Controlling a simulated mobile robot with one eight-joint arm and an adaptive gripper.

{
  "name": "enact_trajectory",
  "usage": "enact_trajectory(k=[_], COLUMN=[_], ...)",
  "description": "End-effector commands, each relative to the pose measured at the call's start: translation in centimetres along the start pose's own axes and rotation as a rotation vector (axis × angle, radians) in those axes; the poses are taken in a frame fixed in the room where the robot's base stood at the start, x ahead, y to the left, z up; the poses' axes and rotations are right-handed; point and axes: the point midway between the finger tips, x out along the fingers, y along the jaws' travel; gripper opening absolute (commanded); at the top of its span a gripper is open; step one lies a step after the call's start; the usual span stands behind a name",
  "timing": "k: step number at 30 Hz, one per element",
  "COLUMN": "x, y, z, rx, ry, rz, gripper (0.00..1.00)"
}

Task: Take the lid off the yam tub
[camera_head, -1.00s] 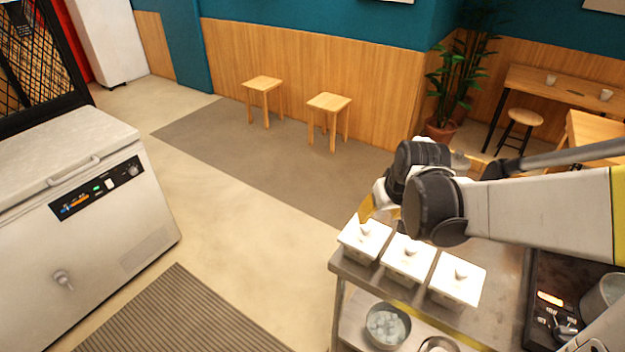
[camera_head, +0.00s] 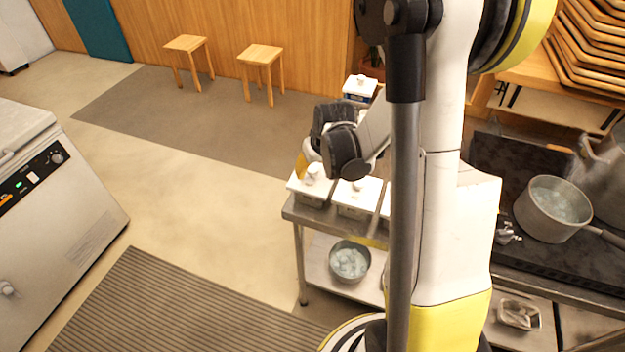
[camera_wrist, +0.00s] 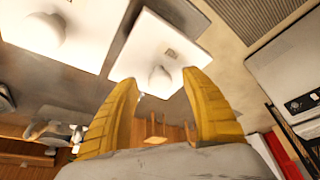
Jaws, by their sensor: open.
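Several white square tubs with knobbed lids stand in a row on the metal counter. The leftmost lid (camera_head: 299,184) is below my gripper (camera_head: 304,166); beside it is a second lid (camera_head: 346,192), and a third is mostly hidden by my arm. In the wrist view, my gripper (camera_wrist: 160,79) is open, with its yellow fingers on either side of the leftmost lid's round knob (camera_wrist: 161,80). I cannot tell whether they touch it. The second lid (camera_wrist: 88,48) lies to the left there. No readable label shows which tub holds yam.
A metal bowl (camera_head: 349,262) sits on the shelf below. A pot (camera_head: 553,209) stands on the dark stove at right. Another white box (camera_head: 360,87) is behind my arm.

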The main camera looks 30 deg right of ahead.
Motion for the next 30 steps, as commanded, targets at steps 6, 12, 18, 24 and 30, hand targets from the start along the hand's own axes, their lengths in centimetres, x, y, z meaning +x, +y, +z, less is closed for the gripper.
enact_trajectory(k=[6, 12, 18, 24, 30], x=[1.41, 1.33, 1.33, 1.32, 0.86], y=[-0.02, -0.01, -0.01, -0.01, 0.00], z=[-0.02, -0.04, -0.04, -0.05, -0.24], rx=[0.000, 0.000, 0.000, 0.000, 0.000], ry=[0.000, 0.000, 0.000, 0.000, 0.000], rz=[0.000, 0.000, 0.000, 0.000, 0.000], gripper=[0.55, 0.41, 0.00, 0.00, 0.00])
